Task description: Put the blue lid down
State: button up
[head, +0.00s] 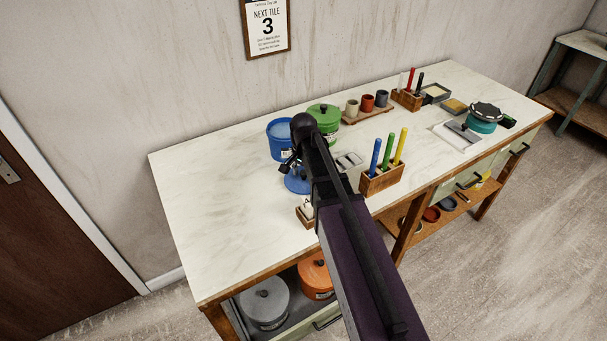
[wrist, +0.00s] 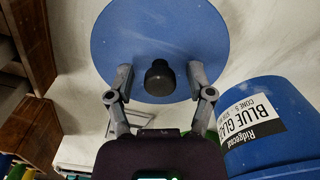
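The blue lid (head: 294,184) appears to lie flat on the white worktop, in front of the open blue glaze pot (head: 282,149). My arm hides its right part. In the wrist view the lid (wrist: 160,30) is a blue disc with a black knob (wrist: 159,82). My gripper (wrist: 160,76) is open, with one finger on each side of the knob and a visible gap on both sides. In the head view my gripper (head: 291,165) is small and dark above the lid. The labelled blue pot (wrist: 275,150) is at lower right in the wrist view.
A green lidded pot (head: 325,114) stands beside the blue pot. A wooden holder (head: 382,182) with coloured sticks and a small wooden block (head: 305,216) are near my arm. The worktop's left part (head: 215,200) is clear.

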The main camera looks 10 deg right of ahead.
aim_at(303, 173)
jog(key=shift+r, duration=0.15)
notch_tip(303, 173, up, 12)
jog(key=p, duration=1.2)
dwell(0.4)
dwell(0.6)
jog(key=s+n, duration=0.9)
jog(key=s, duration=0.7)
